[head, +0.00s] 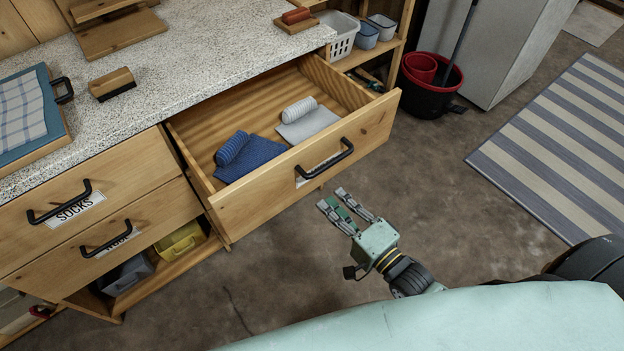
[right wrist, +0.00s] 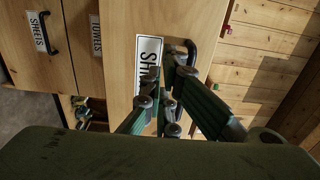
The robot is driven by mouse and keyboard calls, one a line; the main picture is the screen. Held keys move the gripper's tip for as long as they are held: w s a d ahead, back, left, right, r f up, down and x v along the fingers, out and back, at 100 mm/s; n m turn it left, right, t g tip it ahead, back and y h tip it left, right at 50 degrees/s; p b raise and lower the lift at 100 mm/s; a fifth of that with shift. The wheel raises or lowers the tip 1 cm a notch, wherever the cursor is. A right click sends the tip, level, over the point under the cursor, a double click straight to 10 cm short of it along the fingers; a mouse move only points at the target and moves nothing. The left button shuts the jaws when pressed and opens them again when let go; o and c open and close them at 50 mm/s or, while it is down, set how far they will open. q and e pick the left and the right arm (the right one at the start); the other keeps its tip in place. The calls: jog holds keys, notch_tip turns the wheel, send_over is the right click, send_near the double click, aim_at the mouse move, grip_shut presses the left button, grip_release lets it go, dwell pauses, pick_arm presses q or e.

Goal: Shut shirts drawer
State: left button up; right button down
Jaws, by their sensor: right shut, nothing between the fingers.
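The shirts drawer (head: 255,203) is pulled well out from under the counter in the head view, with a black bar handle (head: 325,160) on its front. Its label starts with "SHI" in the right wrist view (right wrist: 148,62); the rest is hidden by my fingers. Inside lie a blue folded cloth (head: 255,160) and a light grey one (head: 310,125), each with a rolled piece on it. My right gripper (head: 338,199) is shut and empty, just in front of and below the drawer front, near the handle. My left gripper is not in view.
The socks drawer (head: 110,195) and the drawer below it are shut. An open shelf with a yellow bin (head: 182,241) is underneath. A black and red bucket (head: 432,85) stands right of the cabinet. Bare floor and a striped rug (head: 560,140) lie to the right.

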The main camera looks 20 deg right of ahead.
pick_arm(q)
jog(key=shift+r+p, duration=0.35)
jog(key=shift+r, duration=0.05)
pick_arm(e)
send_over(312, 181)
jog(key=s+a, duration=0.1)
jog(key=s, duration=0.3)
jog(key=shift+w, duration=0.25)
